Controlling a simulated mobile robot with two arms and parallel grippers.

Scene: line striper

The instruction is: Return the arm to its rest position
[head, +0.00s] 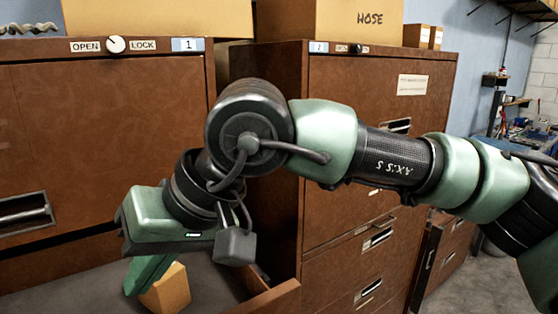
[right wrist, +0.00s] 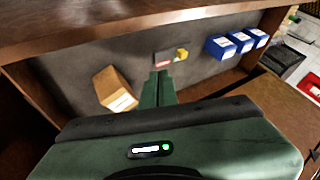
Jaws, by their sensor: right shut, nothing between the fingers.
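My right arm comes in from the right in the head view and reaches across the front of two brown cabinets. My right gripper (head: 147,275) points down into an open drawer (head: 270,300) of the cabinet marked 1 (head: 110,120). In the right wrist view the green fingers (right wrist: 158,88) are shut together with nothing between them. They are over the drawer's grey floor (right wrist: 135,65), beside a cardboard box (right wrist: 115,88) and apart from it in that view. The box also shows partly behind the fingers in the head view (head: 173,290). My left gripper is not in view.
The cabinet marked 2 (head: 345,85) stands close behind my forearm. In the right wrist view, blue bins (right wrist: 220,46) and a small dark item with a yellow part (right wrist: 181,55) lie in the drawer.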

